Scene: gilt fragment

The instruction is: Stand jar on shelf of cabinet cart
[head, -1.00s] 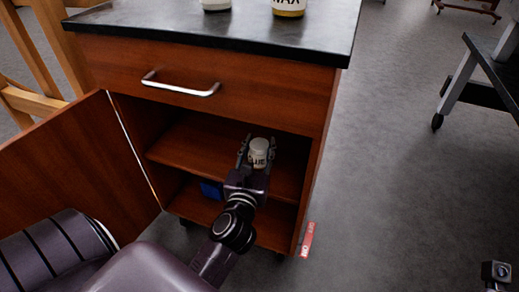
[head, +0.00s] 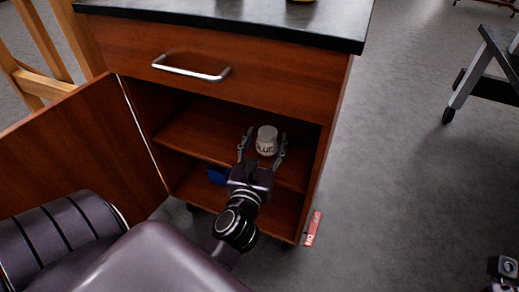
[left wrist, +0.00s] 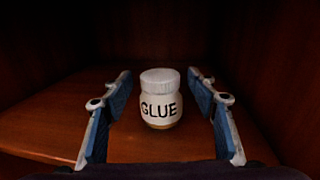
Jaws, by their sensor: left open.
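The white-lidded glue jar (head: 266,143) stands upright on the middle shelf (head: 190,133) of the wooden cabinet cart (head: 280,90). My left gripper (head: 265,139) reaches into the cart and is open, one finger on each side of the jar. In the left wrist view the jar (left wrist: 160,100) stands between the fingers (left wrist: 160,92), with a clear gap on both sides. Its black GLUE label faces the camera. A small dark part at the lower right edge of the head view may be my right gripper, but too little shows to tell.
The cart door (head: 80,150) stands open at left. A blue object (head: 217,176) shows below the middle shelf. A red tag (head: 313,229) is by the cart's right side. Black countertop (head: 230,25) and drawer handle (head: 190,70) are above.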

